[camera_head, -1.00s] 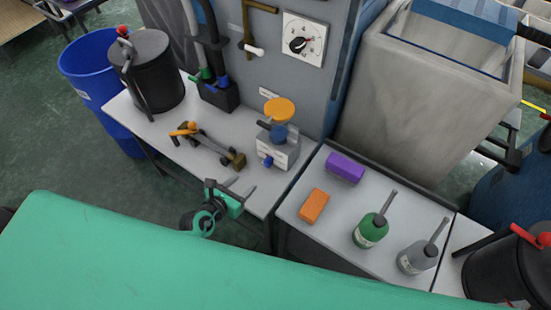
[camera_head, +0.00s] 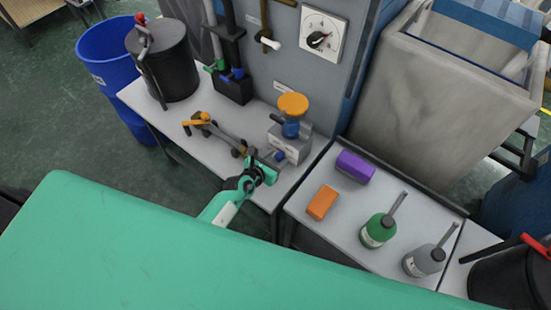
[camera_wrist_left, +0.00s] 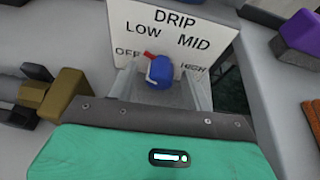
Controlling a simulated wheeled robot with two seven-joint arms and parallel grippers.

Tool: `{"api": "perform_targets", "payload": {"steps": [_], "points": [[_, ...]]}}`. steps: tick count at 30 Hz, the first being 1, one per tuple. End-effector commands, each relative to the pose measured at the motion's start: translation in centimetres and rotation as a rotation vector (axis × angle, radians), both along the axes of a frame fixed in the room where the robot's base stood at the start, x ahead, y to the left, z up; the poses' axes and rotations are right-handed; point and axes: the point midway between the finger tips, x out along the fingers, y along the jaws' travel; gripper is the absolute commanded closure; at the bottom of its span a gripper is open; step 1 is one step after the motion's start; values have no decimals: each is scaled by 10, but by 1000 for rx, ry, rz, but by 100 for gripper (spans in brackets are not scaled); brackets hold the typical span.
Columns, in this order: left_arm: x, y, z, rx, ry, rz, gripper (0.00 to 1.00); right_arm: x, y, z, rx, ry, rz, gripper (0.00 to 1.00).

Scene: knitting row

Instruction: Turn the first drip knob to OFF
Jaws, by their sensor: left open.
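The drip knob is blue with a red pointer; it shows in the left wrist view (camera_wrist_left: 160,72) in front of a white plate (camera_wrist_left: 190,22) lettered DRIP, OFF, LOW, MID, HIGH. The red pointer tilts up and left, between OFF and LOW. In the head view the drip unit is a grey box (camera_head: 291,148) with an orange-topped blue part above. My left gripper (camera_head: 270,164) is open at the near side of this box. In the wrist view its two grey fingers stand on either side of the knob; contact cannot be told. My right gripper is out of view.
Orange-handled tool (camera_head: 203,119) lies left of the drip unit. Black canister (camera_head: 165,65) and blue bin (camera_head: 108,60) stand further left. Purple block (camera_head: 355,167), orange block (camera_head: 321,203), green bottle (camera_head: 377,232) and grey bottle (camera_head: 424,262) are at right. A white dial (camera_head: 322,33) hangs behind.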

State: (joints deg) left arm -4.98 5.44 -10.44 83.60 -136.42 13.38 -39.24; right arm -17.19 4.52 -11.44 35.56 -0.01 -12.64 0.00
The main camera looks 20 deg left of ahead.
Motion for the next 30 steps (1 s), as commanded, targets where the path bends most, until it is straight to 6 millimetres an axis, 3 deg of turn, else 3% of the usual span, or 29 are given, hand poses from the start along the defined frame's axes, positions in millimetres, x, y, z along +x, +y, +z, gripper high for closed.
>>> {"api": "perform_targets", "payload": {"steps": [8,15,23,30], "points": [[1,-1,-1,0,0,0,50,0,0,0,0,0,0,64],[1,0,-1,0,0,0,94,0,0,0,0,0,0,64],[1,1,-1,-48,18,1,94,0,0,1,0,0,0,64],[2,2,-1,-209,76,0,94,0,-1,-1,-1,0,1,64]]}}
